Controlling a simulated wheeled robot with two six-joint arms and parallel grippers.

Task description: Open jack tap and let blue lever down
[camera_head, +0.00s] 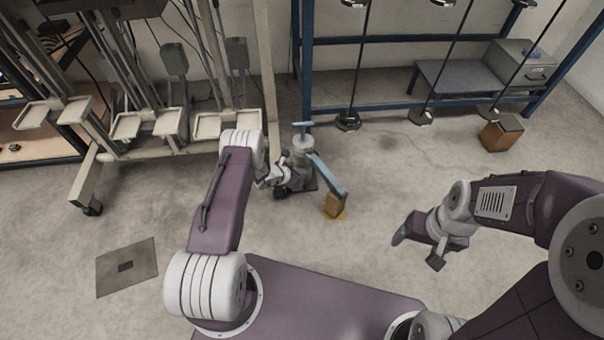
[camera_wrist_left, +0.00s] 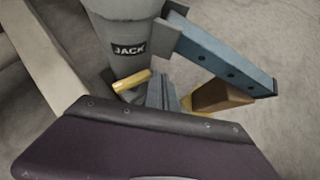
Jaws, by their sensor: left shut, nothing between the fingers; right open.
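The grey jack (camera_head: 303,158) stands on the floor ahead, and its "JACK" label shows in the left wrist view (camera_wrist_left: 130,49). The blue lever (camera_head: 328,173) slopes down to the right from the jack, also in the left wrist view (camera_wrist_left: 220,55). Its outer end is above or against a wooden block (camera_head: 334,206); I cannot tell whether they touch. The yellow tap handle (camera_wrist_left: 132,80) sticks out low on the jack. My left gripper (camera_wrist_left: 161,92) is shut and empty, just right of the tap handle. My right gripper (camera_head: 418,250) is open and empty, well right of the block.
A beige frame with trays (camera_head: 130,124) stands at left, with a caster near the floor. A blue rack (camera_head: 306,70) with hanging black rods is behind. A wooden box (camera_head: 501,133) sits at right. A floor plate (camera_head: 126,267) lies at left. Floor between block and right gripper is clear.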

